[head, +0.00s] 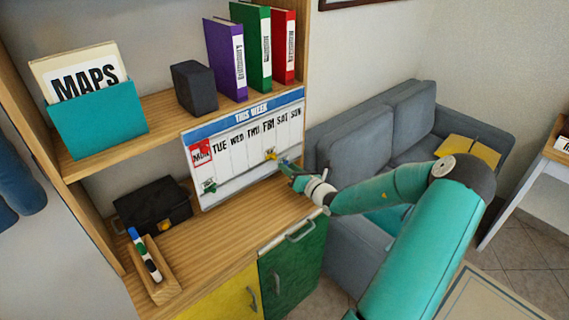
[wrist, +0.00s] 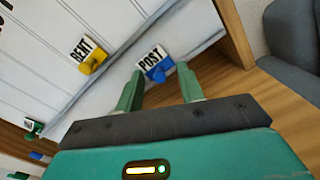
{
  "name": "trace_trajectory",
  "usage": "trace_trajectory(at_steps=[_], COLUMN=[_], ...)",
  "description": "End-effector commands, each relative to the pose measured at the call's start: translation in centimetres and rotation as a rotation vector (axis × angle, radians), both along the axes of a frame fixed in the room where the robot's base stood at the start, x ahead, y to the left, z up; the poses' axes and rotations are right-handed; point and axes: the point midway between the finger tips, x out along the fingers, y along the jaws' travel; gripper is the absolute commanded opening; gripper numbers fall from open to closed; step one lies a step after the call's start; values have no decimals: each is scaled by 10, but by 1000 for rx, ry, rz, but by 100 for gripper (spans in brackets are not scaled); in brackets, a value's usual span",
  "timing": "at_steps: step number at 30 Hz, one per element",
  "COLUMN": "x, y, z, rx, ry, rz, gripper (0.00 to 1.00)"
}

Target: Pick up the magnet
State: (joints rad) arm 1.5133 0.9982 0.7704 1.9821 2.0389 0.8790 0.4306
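A white weekly board (head: 240,160) with a blue "THIS WEEK" header leans on the wooden counter. In the wrist view, a blue magnet (wrist: 159,71) labelled "POST" lies on the board's lower strip. A yellow magnet (wrist: 92,63) labelled "RENT" is to its left and also shows in the head view (head: 270,155). A green magnet (head: 209,186) is at the board's lower left. My gripper (head: 287,166) is at the board's lower right. Its two fingers (wrist: 160,80) are apart, with the blue magnet seen between their tips. Whether they touch it is unclear.
A black box (head: 152,206) and a wooden pen tray (head: 160,280) stand on the counter (head: 235,232) left of the board. The upper shelf (head: 160,115) holds binders and a maps folder. A grey sofa (head: 360,140) stands behind my arm.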

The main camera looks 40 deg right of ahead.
Motion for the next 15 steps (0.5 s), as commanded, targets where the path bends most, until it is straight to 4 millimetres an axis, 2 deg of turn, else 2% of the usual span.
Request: trace_trajectory(at_steps=[4,9,10,15], x=[-1,-1,-1,-1], y=[0,0,0,0], z=[0,0,0,0], rx=[0,0,0,0], ry=[0,0,0,0], rz=[0,0,0,0], gripper=[36,3,0,0])
